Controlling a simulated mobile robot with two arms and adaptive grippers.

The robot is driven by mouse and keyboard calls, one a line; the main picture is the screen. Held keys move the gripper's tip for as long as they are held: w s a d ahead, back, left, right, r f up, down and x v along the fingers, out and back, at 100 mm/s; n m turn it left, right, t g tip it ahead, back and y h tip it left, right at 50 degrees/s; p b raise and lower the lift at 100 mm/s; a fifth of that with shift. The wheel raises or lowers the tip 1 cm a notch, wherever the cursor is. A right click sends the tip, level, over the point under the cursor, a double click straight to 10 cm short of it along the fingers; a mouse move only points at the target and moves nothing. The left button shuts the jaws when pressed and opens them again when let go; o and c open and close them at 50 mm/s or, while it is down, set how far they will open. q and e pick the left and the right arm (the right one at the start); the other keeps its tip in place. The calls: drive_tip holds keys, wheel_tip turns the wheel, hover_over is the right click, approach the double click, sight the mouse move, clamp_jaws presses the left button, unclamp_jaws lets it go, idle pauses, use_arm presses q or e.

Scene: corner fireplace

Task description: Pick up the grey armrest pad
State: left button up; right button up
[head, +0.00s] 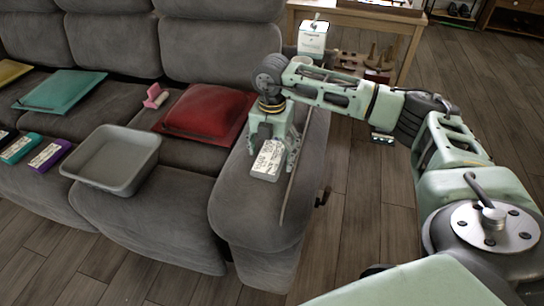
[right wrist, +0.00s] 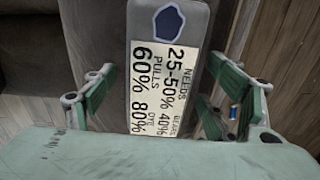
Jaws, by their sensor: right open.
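The grey pad (head: 268,160), with a printed white label and a dark blue patch, lies on the sofa's right armrest (head: 255,215). In the right wrist view the same pad (right wrist: 165,90) runs lengthwise up the middle. My right gripper (head: 270,165) points down over the pad. Its fingers are open, one on each side, and a gap shows between them and the pad in the right wrist view (right wrist: 162,95). The palm hides the pad's near end there. I cannot tell how far above the armrest the fingertips are. My left gripper is not in view.
On the sofa seat are a red cushion (head: 205,112), a pink item (head: 155,96), a grey tray (head: 115,160), a teal folder (head: 60,91) and small boxes (head: 50,154). A wooden table (head: 350,18) stands behind the armrest. Floor to the right is open.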

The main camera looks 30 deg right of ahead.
sight(272, 153)
drive_tip(key=c, duration=1.3)
drive_tip(key=shift+o, duration=0.2)
drive_tip(key=shift+r, duration=0.15)
drive_tip(key=shift+r, duration=0.25)
wheel_tip(272, 153, up, 4)
drive_tip(key=shift+s+p, duration=0.1)
drive_tip(key=shift+p, duration=0.35)
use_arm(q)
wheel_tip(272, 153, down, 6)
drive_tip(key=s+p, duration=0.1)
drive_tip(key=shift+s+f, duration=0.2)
use_arm(e)
drive_tip(key=s+a+r, duration=0.5)
drive_tip(key=s+r, duration=0.1)
drive_tip(key=s, duration=0.4)
drive_tip(key=shift+s+r, duration=0.15)
drive_tip(key=shift+s, duration=0.1)
